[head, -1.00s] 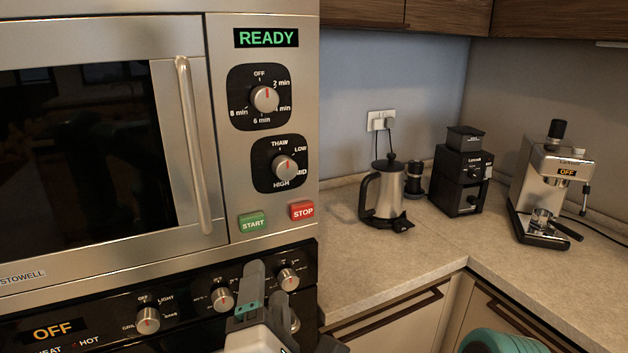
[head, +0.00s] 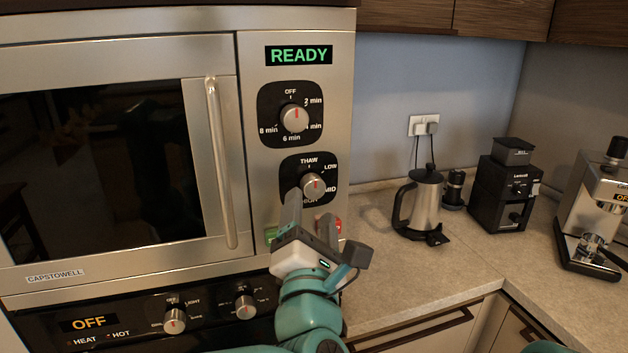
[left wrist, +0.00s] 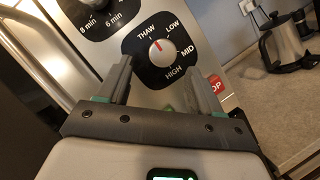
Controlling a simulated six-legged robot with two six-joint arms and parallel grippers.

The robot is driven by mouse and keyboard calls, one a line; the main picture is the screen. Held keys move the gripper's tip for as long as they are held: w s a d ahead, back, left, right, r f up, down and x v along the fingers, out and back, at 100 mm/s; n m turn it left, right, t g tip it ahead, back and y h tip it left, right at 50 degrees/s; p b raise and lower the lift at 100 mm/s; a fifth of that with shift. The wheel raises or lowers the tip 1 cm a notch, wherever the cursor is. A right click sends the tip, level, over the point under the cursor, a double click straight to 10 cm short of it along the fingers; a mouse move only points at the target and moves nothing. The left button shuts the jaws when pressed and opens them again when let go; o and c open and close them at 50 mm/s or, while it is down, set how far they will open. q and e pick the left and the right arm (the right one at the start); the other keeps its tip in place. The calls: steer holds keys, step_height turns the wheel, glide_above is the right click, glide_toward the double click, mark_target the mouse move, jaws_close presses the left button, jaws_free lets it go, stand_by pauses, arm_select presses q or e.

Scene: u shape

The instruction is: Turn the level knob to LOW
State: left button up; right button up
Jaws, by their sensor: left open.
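The level knob (head: 313,186) is a round silver knob on a black dial panel of the microwave. It also shows in the left wrist view (left wrist: 161,52), where its red mark points roughly towards THAW. The LOW label (left wrist: 173,28) is to the right of THAW. My left gripper (head: 311,215) is open and empty, just below and in front of the knob. In the left wrist view its two fingers (left wrist: 160,80) stand apart, with the knob beyond and between them. My right gripper is not in view.
The timer knob (head: 294,118) sits above, under a READY display (head: 299,54). The red STOP button (left wrist: 216,85) is close to the right finger; the START button (head: 271,234) is partly hidden. The door handle (head: 221,165) is at the left. A kettle (head: 425,203) stands on the counter.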

mark_target(313, 193)
arm_select(q)
steer(key=p+x, duration=0.1)
steer(key=x, duration=0.4)
steer(key=shift+d+f, duration=0.1)
steer(key=shift+s, duration=0.1)
steer(key=c, duration=1.1)
steer(key=shift+o, duration=0.2)
